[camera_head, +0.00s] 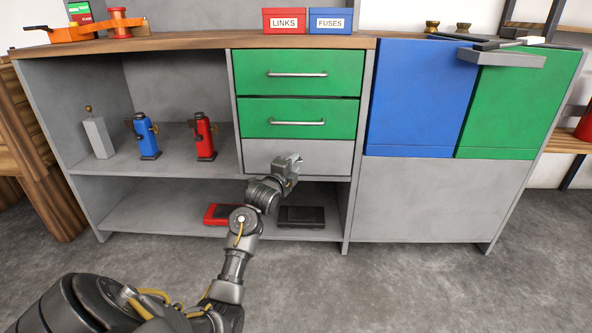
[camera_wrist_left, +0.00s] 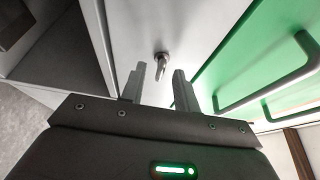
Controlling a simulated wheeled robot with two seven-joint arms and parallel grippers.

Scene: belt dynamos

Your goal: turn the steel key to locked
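The steel key (camera_wrist_left: 161,63) sticks out of the plain grey panel (camera_wrist_left: 160,25) in the left wrist view. My left gripper (camera_wrist_left: 159,76) is open, its two fingers apart on either side of the key in that view. I cannot tell how far the key reaches between them. In the head view my left gripper (camera_head: 291,163) is in front of the grey panel (camera_head: 325,157) below the green drawers, and the key is hidden behind it. Whether the key stands at locked cannot be read. My right gripper is not in view.
Two green drawers (camera_head: 297,72) with bar handles sit just above the panel. Red (camera_head: 221,214) and dark (camera_head: 302,217) cases lie on the low shelf. Blue (camera_head: 145,136) and red (camera_head: 204,137) devices stand on the shelf to the left. The floor in front is clear.

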